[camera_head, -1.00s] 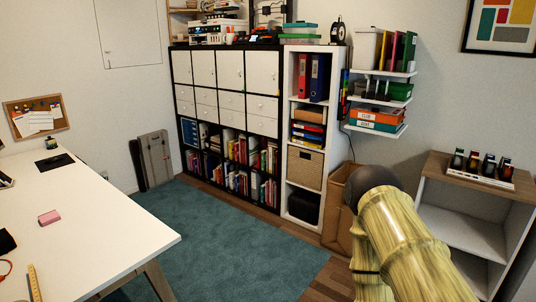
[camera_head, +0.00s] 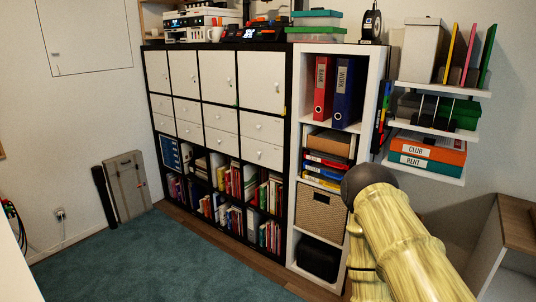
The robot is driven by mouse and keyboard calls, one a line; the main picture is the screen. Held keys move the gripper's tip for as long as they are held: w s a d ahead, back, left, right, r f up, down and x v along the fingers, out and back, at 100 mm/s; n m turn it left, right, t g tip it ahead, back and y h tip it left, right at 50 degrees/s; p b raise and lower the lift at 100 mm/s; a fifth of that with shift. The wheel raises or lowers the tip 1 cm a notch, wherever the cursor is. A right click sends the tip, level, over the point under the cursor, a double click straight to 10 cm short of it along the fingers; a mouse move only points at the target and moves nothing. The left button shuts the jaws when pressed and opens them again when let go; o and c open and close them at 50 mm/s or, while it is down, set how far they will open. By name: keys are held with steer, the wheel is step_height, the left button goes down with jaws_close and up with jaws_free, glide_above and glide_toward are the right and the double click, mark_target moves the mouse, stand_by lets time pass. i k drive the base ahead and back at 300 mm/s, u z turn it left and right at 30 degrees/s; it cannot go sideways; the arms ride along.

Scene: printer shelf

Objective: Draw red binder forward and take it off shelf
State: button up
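The red binder (camera_head: 322,88) stands upright in the top compartment of the narrow white shelf (camera_head: 295,140), with a label on its spine. A blue binder (camera_head: 346,92) stands close on its right in the same compartment. My arm, in a yellow bamboo-like cover, fills the lower right of the head view. My gripper's fingers cannot be made out, so I cannot tell whether it is open or shut. The arm's dark rounded joint is below and to the right of the binders, apart from them in the picture.
A wicker basket (camera_head: 320,210) and a black box (camera_head: 318,258) sit lower in the narrow shelf. Wall shelves at right hold an orange box (camera_head: 428,149). A wide cabinet (camera_head: 213,90) adjoins on the left. The teal rug (camera_head: 160,262) in front is clear.

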mark_target(326, 69)
steer(key=i, duration=2.1)
steer(key=u, duration=2.45)
steer(key=i, duration=0.9)
steer(key=z, duration=0.75)
